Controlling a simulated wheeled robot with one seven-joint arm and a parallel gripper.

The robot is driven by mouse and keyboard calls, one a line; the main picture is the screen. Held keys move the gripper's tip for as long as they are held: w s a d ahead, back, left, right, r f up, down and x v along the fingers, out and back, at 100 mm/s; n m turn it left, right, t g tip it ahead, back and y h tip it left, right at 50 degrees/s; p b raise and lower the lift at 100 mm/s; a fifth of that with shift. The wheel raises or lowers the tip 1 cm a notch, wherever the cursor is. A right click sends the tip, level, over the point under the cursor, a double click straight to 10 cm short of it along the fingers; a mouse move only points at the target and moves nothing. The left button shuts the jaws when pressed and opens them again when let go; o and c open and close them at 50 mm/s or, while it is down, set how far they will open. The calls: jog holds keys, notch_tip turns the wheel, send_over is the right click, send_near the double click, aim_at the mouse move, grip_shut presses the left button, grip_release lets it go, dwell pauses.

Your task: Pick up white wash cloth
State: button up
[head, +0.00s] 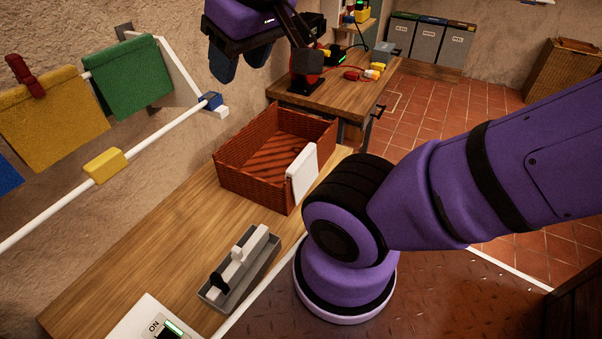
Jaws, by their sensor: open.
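A white, flat, cloth-like piece (302,176) hangs over the near right rim of the reddish-brown wicker basket (246,186); it looks like the white wash cloth. The basket stands on the wooden bench and the part of its floor that I see is bare. My gripper (240,66) is at the top of the head view, fingers pointing down, open and with nothing seen between them. It appears high above the bench, up and left of the basket and apart from the white piece.
Yellow (52,118) and green (128,78) cloths hang on a wall rack; its lower white rail (55,218) juts over the bench. A grey tray (240,270) with a white-and-black object sits nearer. A second table (345,92) behind holds small items. Bench wood left of the basket is clear.

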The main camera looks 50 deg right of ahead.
jog(key=o, duration=0.3)
jog(key=w+d+f+m+g, duration=0.2)
jog(key=w+d+f+m, duration=0.3)
jog(key=w, duration=0.5)
jog(key=m+g+y, duration=0.3)
jog(key=m+g, duration=0.1)
jog(key=m, duration=0.7)
send_over(302, 156)
jog(key=d, duration=0.3)
jog(key=f, duration=3.1)
jog(key=shift+w+a+f, duration=0.2)
jog(key=shift+f, duration=0.15)
jog(key=x, duration=0.5)
jog(key=shift+f, duration=0.2)
jog(key=shift+a+x, duration=0.15)
jog(key=shift+x, duration=1.15)
jog(key=shift+a+x, duration=0.1)
jog(key=shift+x, duration=1.25)
